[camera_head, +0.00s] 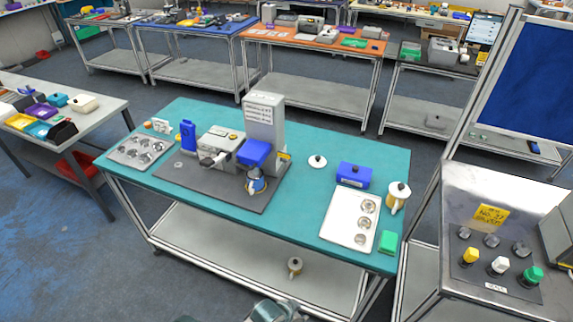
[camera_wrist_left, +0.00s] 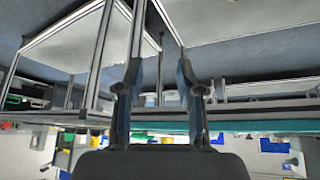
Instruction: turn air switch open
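A metal control panel (camera_head: 505,235) at the right in the head view carries a yellow knob (camera_head: 469,256), a white knob (camera_head: 499,265) and a green knob (camera_head: 532,275), with several grey knobs behind them. I cannot tell which part, if any, is the air switch. A grey part of my left gripper (camera_head: 278,312) shows at the bottom edge, well left of the panel and in front of the teal table. In the left wrist view, my left gripper (camera_wrist_left: 156,88) has its two fingers apart with nothing between them. My right gripper is not in view.
A blue board (camera_head: 525,80) in a metal frame rises behind the panel.

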